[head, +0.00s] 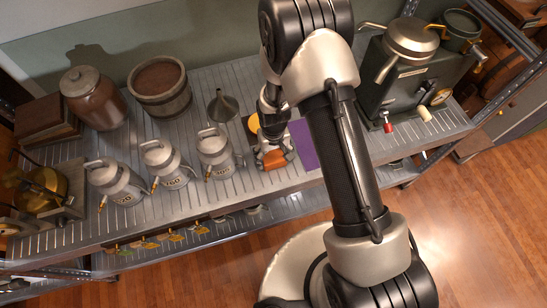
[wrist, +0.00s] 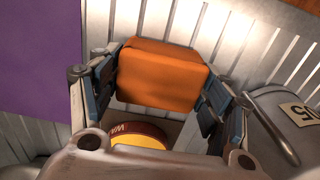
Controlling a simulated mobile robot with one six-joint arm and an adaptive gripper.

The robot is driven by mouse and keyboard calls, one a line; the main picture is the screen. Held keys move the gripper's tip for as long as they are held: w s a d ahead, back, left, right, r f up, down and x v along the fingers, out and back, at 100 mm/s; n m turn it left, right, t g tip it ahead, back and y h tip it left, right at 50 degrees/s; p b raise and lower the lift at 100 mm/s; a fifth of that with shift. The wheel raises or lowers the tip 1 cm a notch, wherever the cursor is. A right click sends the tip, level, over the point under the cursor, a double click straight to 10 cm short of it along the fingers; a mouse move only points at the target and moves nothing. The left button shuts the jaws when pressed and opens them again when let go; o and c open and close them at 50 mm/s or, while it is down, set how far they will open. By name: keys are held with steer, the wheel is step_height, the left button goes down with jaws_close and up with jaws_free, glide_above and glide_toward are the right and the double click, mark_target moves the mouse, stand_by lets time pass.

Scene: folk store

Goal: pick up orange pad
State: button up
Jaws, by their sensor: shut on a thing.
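The orange pad (wrist: 160,76) is a small block with rounded edges, held between the two fingers of my gripper (wrist: 160,92) in the wrist view. In the head view the orange pad (head: 273,159) shows at the end of my arm, at my gripper (head: 273,152), over the metal shelf near its front edge. My gripper is shut on the pad. I cannot tell whether the pad still touches the shelf.
A yellow round thing with a dark red rim (wrist: 140,135) lies close below the pad. A purple sheet (head: 302,145) lies to the right. Several metal cans, one of them (head: 215,153) close by, stand to the left. A machine (head: 405,75) stands at the right.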

mark_target(274, 155)
steer(key=shift+c, duration=0.6)
steer(key=shift+r, duration=0.65)
step_height(274, 155, up, 19)
steer(key=p, duration=0.5)
steer(key=shift+f+p, duration=0.15)
steer(key=shift+p, duration=0.2)
